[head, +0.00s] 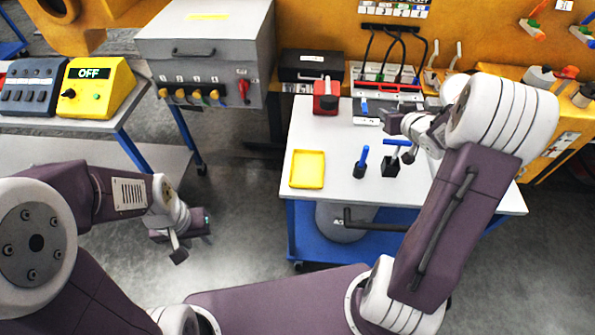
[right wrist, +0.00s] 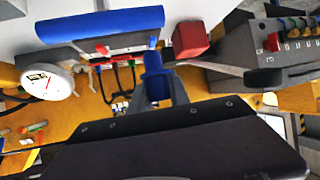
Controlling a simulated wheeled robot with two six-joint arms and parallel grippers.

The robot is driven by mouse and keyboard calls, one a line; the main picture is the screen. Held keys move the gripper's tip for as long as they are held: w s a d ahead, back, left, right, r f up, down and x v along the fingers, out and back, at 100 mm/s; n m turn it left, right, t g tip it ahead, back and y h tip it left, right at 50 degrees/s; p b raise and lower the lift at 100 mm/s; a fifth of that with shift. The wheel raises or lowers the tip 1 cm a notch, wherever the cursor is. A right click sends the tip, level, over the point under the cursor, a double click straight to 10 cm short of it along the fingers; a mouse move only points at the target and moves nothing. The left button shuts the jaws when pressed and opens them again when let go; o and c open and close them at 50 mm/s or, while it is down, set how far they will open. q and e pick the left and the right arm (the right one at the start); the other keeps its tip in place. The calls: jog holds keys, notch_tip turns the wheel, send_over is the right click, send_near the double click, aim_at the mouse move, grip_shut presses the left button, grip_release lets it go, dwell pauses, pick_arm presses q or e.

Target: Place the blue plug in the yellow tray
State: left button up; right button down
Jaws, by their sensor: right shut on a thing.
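In the right wrist view the blue plug (right wrist: 155,78) sits between the grey fingers of my right gripper (right wrist: 160,92), which is shut on it. In the head view my right gripper (head: 392,122) is above the back of the white table, right of the yellow tray; the held plug cannot be made out clearly there. The yellow tray (head: 307,169) lies empty at the table's left front. My left gripper (head: 177,247) hangs over the floor, left of the table, away from the tray; its finger gap is unclear.
A blue-topped dark peg (head: 361,160) and a black block with a blue T-handle (head: 391,165) stand right of the tray. A red box (head: 326,96) is behind it. The white table (head: 330,140) is bare between tray and red box. A grey cabinet (head: 210,50) stands at left.

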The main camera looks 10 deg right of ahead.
jog(key=w+a+f+n+y+b, duration=0.1)
jog(key=a+f+n+y+b, duration=0.2)
jog(key=a, duration=0.9)
jog(key=w+a+f+n+y+b, duration=0.1)
jog(key=a+f+b, duration=0.25)
jog(key=a, duration=0.85)
jog(key=shift+g, duration=0.4)
jog(key=f+b, duration=0.1)
jog(key=f, duration=0.1)
jog(key=f+b, duration=0.1)
jog(key=f, duration=0.2)
jog(key=shift+s+a+f+b, duration=0.2)
jog(key=shift+f+b, duration=0.05)
jog(key=shift+b, duration=0.15)
notch_tip(320, 180, down, 3)
jog(key=shift+s+f+b, duration=0.1)
jog(key=shift+s+b, duration=0.05)
jog(key=shift+b, duration=0.4)
jog(key=shift+f, duration=0.35)
jog(key=shift+r, duration=0.1)
